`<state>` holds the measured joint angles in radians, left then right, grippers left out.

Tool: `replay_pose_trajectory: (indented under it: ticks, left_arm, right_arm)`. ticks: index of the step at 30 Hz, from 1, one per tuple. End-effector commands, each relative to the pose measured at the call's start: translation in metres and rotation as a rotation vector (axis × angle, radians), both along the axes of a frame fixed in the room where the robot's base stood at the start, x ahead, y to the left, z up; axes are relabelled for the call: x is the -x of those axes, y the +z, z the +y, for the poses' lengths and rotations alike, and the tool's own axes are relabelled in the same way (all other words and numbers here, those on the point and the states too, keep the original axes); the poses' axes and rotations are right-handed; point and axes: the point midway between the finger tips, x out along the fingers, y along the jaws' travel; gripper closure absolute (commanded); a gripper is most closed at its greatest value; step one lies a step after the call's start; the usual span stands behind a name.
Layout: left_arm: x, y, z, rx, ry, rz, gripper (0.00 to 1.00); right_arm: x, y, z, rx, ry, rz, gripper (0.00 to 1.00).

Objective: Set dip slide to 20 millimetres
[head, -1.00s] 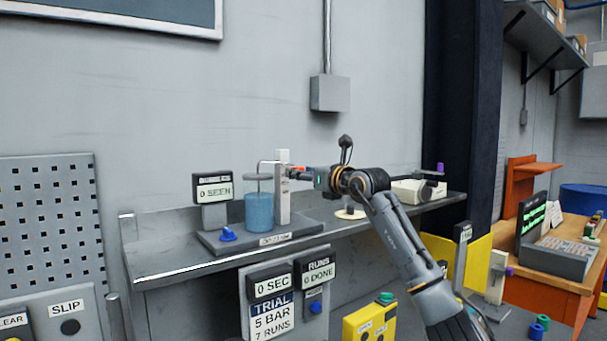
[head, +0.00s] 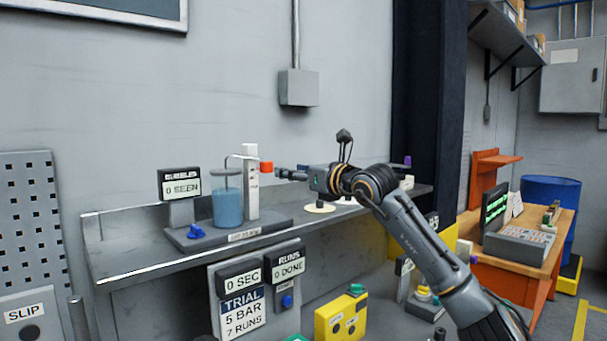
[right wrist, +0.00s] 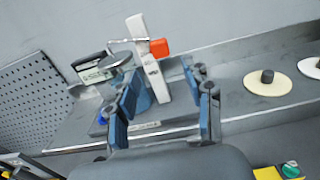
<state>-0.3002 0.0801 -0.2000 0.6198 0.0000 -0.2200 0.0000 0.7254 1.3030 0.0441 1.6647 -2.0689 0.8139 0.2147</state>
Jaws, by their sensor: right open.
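The dip slide stand has a white upright post (head: 252,190) with scale markings, too small to read. An orange-red block (head: 267,168) sits on its right side near the top. A thin arm runs left from the post over a jar of blue liquid (head: 228,208). My right gripper (head: 280,173) is just right of the block, pointing at it, apart from it and empty. In the right wrist view, its two fingers (right wrist: 163,76) are spread open, with the post and the orange block (right wrist: 159,47) beyond them. My left gripper is in neither view.
A "0 SEEN" display (head: 182,187) stands left of the jar. A blue knob (head: 196,231) is on the stand's base. A pale disc with a dark knob (head: 320,206) lies right of the stand on the shelf (head: 140,262). Timer panels hang below the shelf edge.

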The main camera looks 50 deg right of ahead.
Motion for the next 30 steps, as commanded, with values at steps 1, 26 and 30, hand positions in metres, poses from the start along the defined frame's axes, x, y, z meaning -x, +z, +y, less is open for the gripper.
replay_pose_trajectory:
  ticks: [1, 26, 30]
  left_arm:
    - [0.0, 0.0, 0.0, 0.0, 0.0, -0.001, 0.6]
    - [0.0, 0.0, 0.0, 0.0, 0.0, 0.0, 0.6]
    - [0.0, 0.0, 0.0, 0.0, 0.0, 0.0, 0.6]
  right_arm:
    - [0.004, -0.002, 0.001, 0.0, 0.001, 0.004, 0.49]
    - [0.03, 0.0, 0.003, -0.001, 0.0, 0.0, 0.49]
    - [0.03, 0.0, 0.003, -0.001, 0.0, 0.0, 0.49]
